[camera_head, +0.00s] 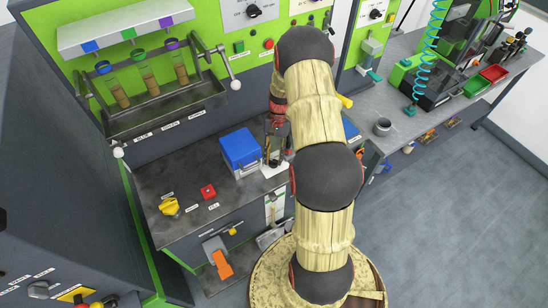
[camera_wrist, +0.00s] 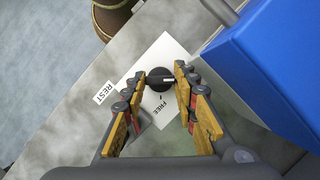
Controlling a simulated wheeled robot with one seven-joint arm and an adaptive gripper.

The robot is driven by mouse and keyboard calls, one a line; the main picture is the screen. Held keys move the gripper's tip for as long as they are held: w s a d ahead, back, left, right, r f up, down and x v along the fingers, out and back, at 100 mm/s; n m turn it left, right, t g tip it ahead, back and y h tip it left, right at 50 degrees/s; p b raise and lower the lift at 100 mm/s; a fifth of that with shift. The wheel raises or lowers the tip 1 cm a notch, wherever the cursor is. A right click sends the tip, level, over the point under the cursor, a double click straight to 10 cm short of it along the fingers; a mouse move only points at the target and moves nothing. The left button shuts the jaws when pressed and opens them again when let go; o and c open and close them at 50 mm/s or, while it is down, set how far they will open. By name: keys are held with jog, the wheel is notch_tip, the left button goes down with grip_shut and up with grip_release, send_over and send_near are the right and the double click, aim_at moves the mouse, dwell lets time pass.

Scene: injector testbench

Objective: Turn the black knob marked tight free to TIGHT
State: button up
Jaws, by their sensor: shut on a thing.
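The black knob (camera_wrist: 156,86) sits on a white plate (camera_wrist: 168,48) in the wrist view. A white line on its top points to the right of the picture. The word FREE is printed on the plate below the knob; I see no TIGHT word. My gripper (camera_wrist: 161,77) has one fingertip on each side of the knob and is shut on it. In the head view my gripper (camera_head: 273,158) points down at the bench over the white plate (camera_head: 273,171); the knob is hidden there.
A blue box (camera_wrist: 275,65) stands close on the right in the wrist view; it also shows in the head view (camera_head: 240,148). A REST label (camera_wrist: 103,92) lies left of the plate. A red button (camera_head: 208,191) and a yellow knob (camera_head: 169,206) are farther left on the bench.

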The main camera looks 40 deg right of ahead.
dwell(0.4)
jog(key=o, duration=1.1)
jog(key=shift+c, duration=0.2)
jog(key=shift+o, duration=0.5)
